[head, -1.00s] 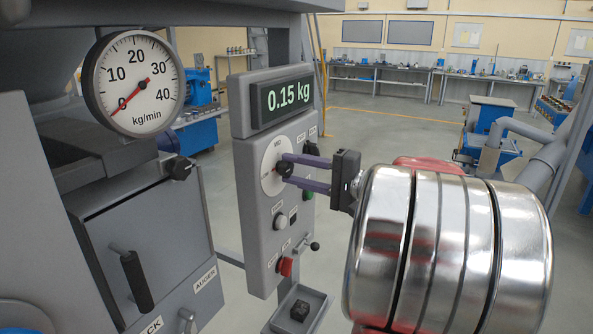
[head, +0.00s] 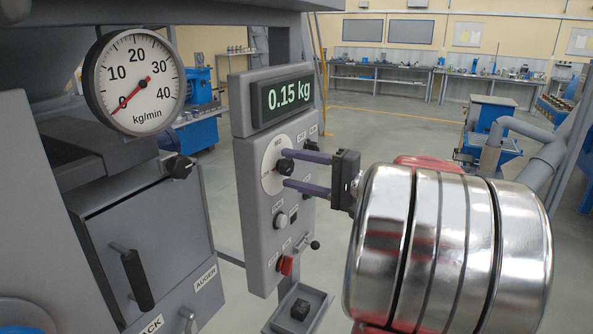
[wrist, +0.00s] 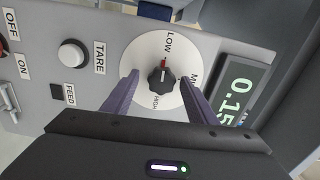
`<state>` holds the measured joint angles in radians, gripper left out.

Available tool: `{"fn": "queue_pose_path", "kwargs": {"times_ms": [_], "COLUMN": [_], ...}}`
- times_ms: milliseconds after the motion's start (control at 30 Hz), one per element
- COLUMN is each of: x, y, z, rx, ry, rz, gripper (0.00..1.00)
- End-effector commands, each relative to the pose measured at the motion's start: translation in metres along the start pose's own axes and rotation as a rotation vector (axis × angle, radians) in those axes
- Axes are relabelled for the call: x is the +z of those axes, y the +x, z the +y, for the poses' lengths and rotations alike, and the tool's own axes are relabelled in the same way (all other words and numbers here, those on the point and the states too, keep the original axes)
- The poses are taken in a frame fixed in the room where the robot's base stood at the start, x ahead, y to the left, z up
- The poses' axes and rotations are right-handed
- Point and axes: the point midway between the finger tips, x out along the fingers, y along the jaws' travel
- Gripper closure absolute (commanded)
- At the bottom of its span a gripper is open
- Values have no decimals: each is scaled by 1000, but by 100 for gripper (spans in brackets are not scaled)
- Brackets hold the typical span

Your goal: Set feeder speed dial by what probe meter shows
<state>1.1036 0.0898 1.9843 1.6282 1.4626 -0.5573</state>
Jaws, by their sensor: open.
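The feeder dial is a white disc (wrist: 140,66) with a black knob (wrist: 161,80) and LOW, MID and HIGH labels. Its red mark points toward LOW in the wrist view. In the head view the disc (head: 269,180) sits on the grey control panel (head: 254,238). My gripper (head: 281,168) is open, its two purple fingers on either side of the knob, apart from it. The fingers also straddle the knob in the wrist view (wrist: 160,88). A round kg/min gauge (head: 140,60) has its red needle near 0. The panel display (head: 288,95) reads 0.15 kg.
A white button (wrist: 72,53) labelled TARE sits beside the dial. A red knob (head: 285,265) and a small lever (head: 303,245) are lower on the panel. A tray (head: 318,306) holding a dark block is below. A black-handled door (head: 150,235) stands left.

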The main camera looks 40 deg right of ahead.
Motion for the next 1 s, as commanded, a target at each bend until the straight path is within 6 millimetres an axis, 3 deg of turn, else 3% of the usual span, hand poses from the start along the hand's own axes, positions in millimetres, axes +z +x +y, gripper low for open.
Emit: {"fn": "queue_pose_path", "kwargs": {"times_ms": [367,1000], "x": [-1,-2], "y": [-13,-103], "z": [-1,0], "rx": [-2,-1], "ry": [-2,0], "rz": [3,5], "gripper": [47,47]}}
